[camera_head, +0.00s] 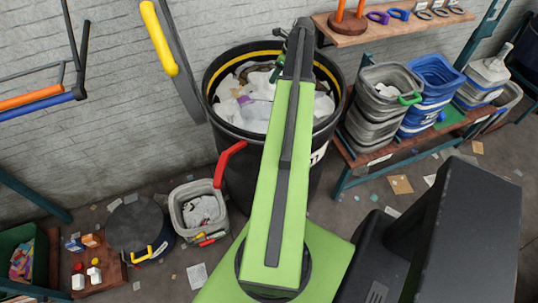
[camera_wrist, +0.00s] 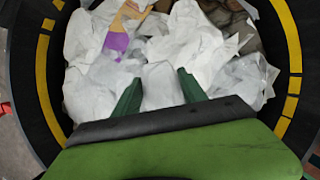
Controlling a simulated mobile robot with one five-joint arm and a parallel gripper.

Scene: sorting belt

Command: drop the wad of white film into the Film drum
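The large black drum (camera_head: 222,120) with a yellow-striped inner rim is full of crumpled white film (camera_head: 253,112). In the wrist view the drum's wall (camera_wrist: 284,60) surrounds the white heap (camera_wrist: 190,45). My gripper (camera_wrist: 160,78) points down into the drum's mouth, its two green fingers apart. A pale white wad (camera_wrist: 160,88) shows between the fingers; I cannot tell whether they grip it or it lies in the heap below. In the head view my arm hides the drum's middle and most of its label, and the fingertips are not clear.
Stacked grey bins (camera_head: 372,125) and blue bins (camera_head: 430,85) sit on a rack at right. A wooden shelf (camera_head: 390,25) hangs above it. Scraps litter the floor.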

